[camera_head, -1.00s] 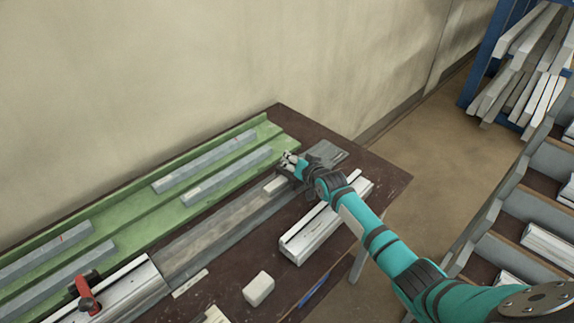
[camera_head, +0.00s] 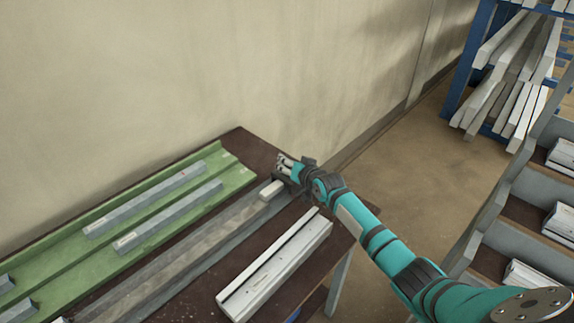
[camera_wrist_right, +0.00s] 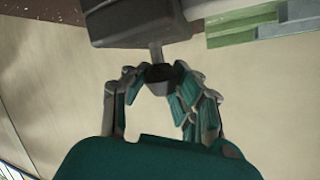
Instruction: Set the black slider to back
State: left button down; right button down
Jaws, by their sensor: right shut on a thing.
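My right gripper (camera_head: 284,163) is at the far right end of the long grey rail (camera_head: 185,250) on the bench in the head view. In the right wrist view its fingers (camera_wrist_right: 160,90) are shut around a small black knob (camera_wrist_right: 160,74). The knob sits on a short stem from a dark block (camera_wrist_right: 135,22), which looks like the black slider. In the head view my gripper and wrist largely hide the slider. A pale block (camera_head: 270,190) shows on the rail just beside the gripper. My left gripper is not in view.
A green tray (camera_head: 215,172) with grey bars (camera_head: 150,198) lies left of the rail, along the wall. A white profile (camera_head: 275,265) lies on the bench to the right. Racks with profiles (camera_head: 515,80) stand farther right, with clear floor between.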

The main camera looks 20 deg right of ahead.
jog(key=shift+d, duration=0.3)
jog(key=c, duration=1.4)
grip_release()
jog(key=o, duration=0.4)
jog(key=shift+s+d, duration=0.1)
jog(key=shift+d, duration=0.05)
jog(key=shift+a+r, duration=0.2)
jog(key=shift+r, duration=0.1)
notch_tip(320, 180, up, 9)
jog(key=shift+d+r, duration=0.15)
jog(key=shift+r, duration=0.05)
jog(key=shift+f, duration=0.1)
